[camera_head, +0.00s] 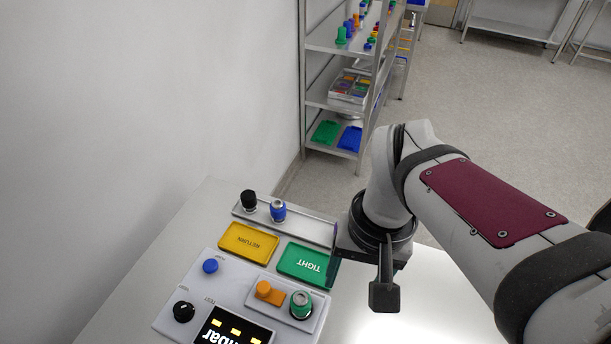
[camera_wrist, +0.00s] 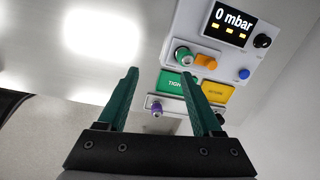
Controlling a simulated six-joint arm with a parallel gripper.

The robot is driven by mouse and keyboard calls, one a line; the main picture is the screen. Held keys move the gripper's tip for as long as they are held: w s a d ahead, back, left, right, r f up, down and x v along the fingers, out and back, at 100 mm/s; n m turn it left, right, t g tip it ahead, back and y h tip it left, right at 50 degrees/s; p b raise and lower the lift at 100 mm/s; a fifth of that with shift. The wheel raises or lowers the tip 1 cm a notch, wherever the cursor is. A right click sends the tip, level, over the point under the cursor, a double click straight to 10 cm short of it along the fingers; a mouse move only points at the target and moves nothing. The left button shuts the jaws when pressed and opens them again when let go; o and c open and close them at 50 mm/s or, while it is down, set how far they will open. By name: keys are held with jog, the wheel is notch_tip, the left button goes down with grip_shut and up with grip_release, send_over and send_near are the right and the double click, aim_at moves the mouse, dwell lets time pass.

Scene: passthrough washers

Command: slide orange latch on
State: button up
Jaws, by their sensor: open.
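The orange latch (camera_head: 268,292) sits on a small raised plate on the white test panel, beside a green fitting with a metal ring (camera_head: 301,303). In the wrist view the latch (camera_wrist: 207,61) lies to the right of the green fitting (camera_wrist: 184,56). My gripper (camera_wrist: 160,74) is open, with nothing between its two green fingers. It is apart from the latch, which shows beyond the right fingertip in the wrist view. In the head view my gripper is to the right of the latch, mostly hidden by my wrist.
The panel has a display (camera_wrist: 229,24) reading 0 mbar, a blue button (camera_head: 210,266) and a black knob (camera_head: 184,311). A yellow RETURN tray (camera_head: 262,236) and green TIGHT tray (camera_head: 291,272) lie behind it. A metal tray (camera_head: 309,228) holds black and blue fittings.

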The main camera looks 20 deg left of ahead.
jog(key=w+a+n, duration=0.2)
jog(key=a+n, duration=0.2)
jog(key=a, duration=0.5)
jog(key=n, duration=0.3)
send_over(263, 286)
notch_tip(263, 286, down, 2)
jog(key=f, duration=0.1)
jog(key=shift+h, duration=0.3)
notch_tip(263, 286, down, 15)
jog(key=shift+f, duration=0.1)
grip_shut()
